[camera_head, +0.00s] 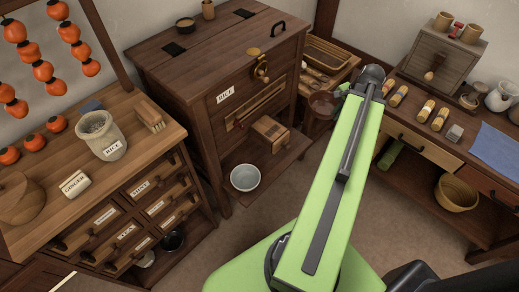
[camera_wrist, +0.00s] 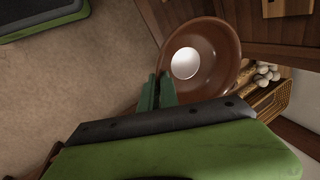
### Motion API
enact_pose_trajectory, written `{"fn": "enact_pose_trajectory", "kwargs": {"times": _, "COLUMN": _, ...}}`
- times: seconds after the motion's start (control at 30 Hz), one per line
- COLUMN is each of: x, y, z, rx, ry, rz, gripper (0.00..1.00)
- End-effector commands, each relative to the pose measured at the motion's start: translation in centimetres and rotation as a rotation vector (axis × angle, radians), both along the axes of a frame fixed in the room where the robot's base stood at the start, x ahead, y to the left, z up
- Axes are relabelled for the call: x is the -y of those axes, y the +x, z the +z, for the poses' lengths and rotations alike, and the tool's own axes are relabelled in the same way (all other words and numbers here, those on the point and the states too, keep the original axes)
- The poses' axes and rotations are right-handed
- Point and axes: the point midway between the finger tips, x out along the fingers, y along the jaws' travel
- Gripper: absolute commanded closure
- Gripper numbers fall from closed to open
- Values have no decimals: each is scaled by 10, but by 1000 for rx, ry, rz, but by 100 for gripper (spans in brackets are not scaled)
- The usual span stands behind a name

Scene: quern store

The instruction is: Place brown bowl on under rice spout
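The brown bowl (camera_wrist: 222,62) fills the upper middle of the wrist view, with a pale round patch inside it. It shows small in the head view (camera_head: 322,105), left of my arm's far end. My gripper (camera_wrist: 157,82) has its two green fingers close together at the bowl's left rim, which appears to run between them. The fingertips are hard to make out in the head view. The wooden chest labelled RICE (camera_head: 195,90) has a brass fitting (camera_head: 261,72) on its front and a wooden spout (camera_head: 270,130) jutting out below.
A pale bowl (camera_head: 245,177) sits on the low ledge below the wooden spout. A drawer cabinet (camera_head: 105,150) stands left, a worktable (camera_head: 425,140) right. A wicker basket (camera_wrist: 268,100) with pale round items lies beside the brown bowl. Open floor (camera_wrist: 85,80) shows left in the wrist view.

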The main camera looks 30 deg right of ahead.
Motion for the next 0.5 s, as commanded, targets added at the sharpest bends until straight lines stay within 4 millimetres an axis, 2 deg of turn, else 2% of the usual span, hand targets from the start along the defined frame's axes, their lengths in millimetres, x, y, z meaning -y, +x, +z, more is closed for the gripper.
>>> {"fn": "enact_pose_trajectory", "kwargs": {"times": 0.03, "x": 1, "y": -1, "z": -41, "rx": -5, "ry": 0, "rz": 0, "gripper": 100}}
{"fn": "enact_pose_trajectory", "kwargs": {"times": 0.1, "x": 1, "y": -3, "z": -68, "rx": -12, "ry": 0, "rz": 0, "gripper": 100}}
{"fn": "enact_pose_trajectory", "kwargs": {"times": 0.4, "x": 4, "y": -8, "z": -177, "rx": -28, "ry": -4, "rz": -3, "gripper": 100}}
{"fn": "enact_pose_trajectory", "kwargs": {"times": 0.5, "x": 5, "y": -8, "z": -199, "rx": -28, "ry": -4, "rz": -3, "gripper": 100}}
